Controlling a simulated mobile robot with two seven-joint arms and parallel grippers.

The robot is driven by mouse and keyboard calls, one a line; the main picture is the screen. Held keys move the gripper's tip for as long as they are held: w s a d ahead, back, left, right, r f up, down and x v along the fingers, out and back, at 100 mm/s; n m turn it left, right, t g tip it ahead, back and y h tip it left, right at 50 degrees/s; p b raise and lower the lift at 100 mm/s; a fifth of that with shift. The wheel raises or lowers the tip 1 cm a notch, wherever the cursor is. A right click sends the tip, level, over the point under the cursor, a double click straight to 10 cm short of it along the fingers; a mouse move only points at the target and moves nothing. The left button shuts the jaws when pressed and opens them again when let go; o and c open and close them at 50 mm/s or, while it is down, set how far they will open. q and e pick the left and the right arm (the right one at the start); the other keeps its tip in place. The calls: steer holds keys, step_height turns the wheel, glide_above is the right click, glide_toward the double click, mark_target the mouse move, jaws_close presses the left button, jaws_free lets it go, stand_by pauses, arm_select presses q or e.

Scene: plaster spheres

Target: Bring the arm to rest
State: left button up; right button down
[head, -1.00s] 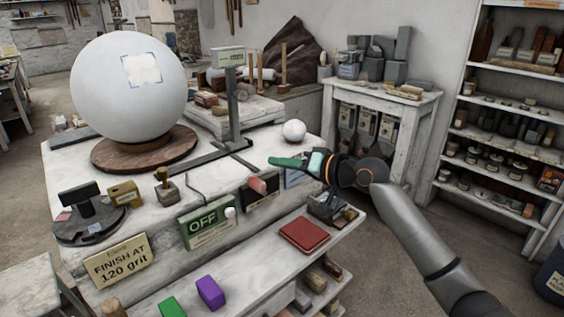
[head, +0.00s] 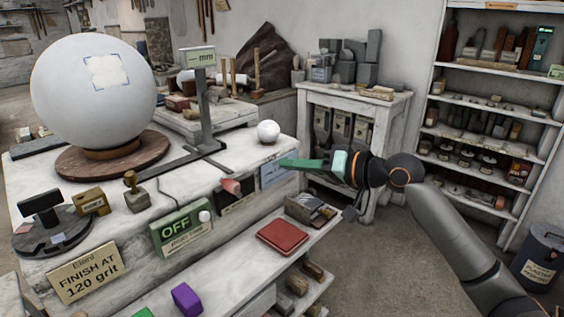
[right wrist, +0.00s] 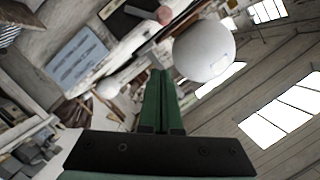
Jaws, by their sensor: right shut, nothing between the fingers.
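My right arm reaches in from the lower right in the head view. Its gripper (head: 287,162) has green fingers pointing left, in the air by the right end of the workbench (head: 240,160). In the right wrist view the green fingers (right wrist: 159,85) lie together with nothing between them. A small white ball (head: 268,131) rests on the bench just behind the fingertips, apart from them as far as I can tell. My left gripper is not in view.
A large plaster sphere (head: 92,88) sits on a round wooden turntable (head: 68,163). A height gauge post (head: 201,105) stands beside it. A red pad (head: 283,237) and a purple block (head: 186,299) lie on the lower shelf. Open floor lies right of the bench, before the shelving (head: 487,109).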

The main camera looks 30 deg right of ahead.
steer(key=s+a+f+n+g+h, duration=0.1)
steer(key=s+a+f+g, duration=0.15)
steer(key=f, duration=0.55)
steer(key=s+a+f+n+g+h, duration=0.1)
steer(key=s+a+f, duration=0.25)
steer(key=f, duration=0.35)
steer(key=s+a+f+n+g+h, duration=0.15)
steer(key=s+f, duration=0.25)
steer(key=f, duration=0.4)
steer(key=s+f+g+h, duration=0.1)
steer(key=s+f+g, duration=0.1)
steer(key=s+f, duration=0.35)
steer(key=s+f+n+g+h, duration=0.1)
steer(key=s+f+h, duration=0.1)
steer(key=s, duration=0.6)
steer(key=s+f+g+h, duration=0.1)
steer(key=s+f+g, duration=0.1)
steer(key=s+f, duration=0.35)
steer(key=w+a+f+t+y, duration=0.2)
steer(key=a+f+t, duration=0.3)
steer(key=f, duration=0.4)
steer(key=shift+w+t, duration=0.4)
steer(key=shift+w, duration=0.05)
